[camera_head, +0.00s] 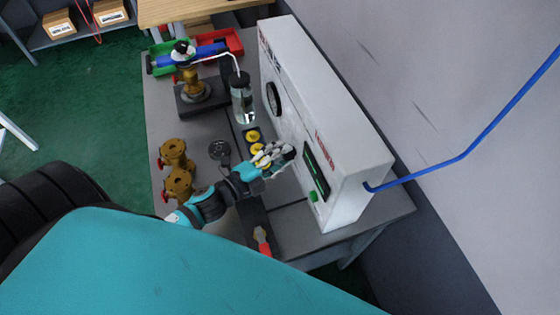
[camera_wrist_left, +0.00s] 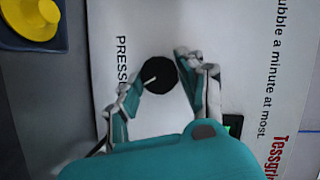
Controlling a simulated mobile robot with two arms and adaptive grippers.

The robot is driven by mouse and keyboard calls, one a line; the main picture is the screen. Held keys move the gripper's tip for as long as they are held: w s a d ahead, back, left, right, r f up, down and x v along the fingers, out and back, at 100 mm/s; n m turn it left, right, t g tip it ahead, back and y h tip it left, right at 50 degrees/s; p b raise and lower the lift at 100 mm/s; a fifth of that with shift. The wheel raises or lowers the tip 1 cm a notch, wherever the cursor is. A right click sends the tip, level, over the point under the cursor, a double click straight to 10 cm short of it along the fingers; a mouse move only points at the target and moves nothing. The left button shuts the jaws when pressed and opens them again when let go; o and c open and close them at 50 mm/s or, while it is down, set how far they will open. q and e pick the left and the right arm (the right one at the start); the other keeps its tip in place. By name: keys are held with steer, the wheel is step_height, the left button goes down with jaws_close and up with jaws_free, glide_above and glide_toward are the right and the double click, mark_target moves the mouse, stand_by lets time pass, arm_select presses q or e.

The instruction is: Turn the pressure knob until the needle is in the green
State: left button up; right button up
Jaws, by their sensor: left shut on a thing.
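The black round pressure knob (camera_wrist_left: 160,75) with a white pointer line sits on the panel of the white test box (camera_head: 330,110). My left gripper (camera_head: 282,155) reaches the panel from the left. In the left wrist view its two fingers (camera_wrist_left: 158,78) are closed around the knob, one on each side. The knob is mostly hidden by the fingers in the head view. The dark round gauge (camera_head: 273,98) is higher on the same panel, seen at a steep angle; its needle and green zone cannot be made out. My right gripper is not in view.
A glass bottle (camera_head: 243,105) with a tube and yellow knobs (camera_head: 254,136) stand beside the box. Brass valves (camera_head: 176,168) lie on the grey table's left. A red bin (camera_head: 225,43) is at the back. A blue hose (camera_head: 440,162) leaves the box's right end.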

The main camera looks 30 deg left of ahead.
arm_select(q)
steer(key=shift+f+m+t+b, duration=0.1)
steer(key=shift+m+t+b, duration=0.2)
steer(key=shift+m+b, duration=0.55)
steer(key=o, duration=1.1)
steer(key=shift+o, duration=0.2)
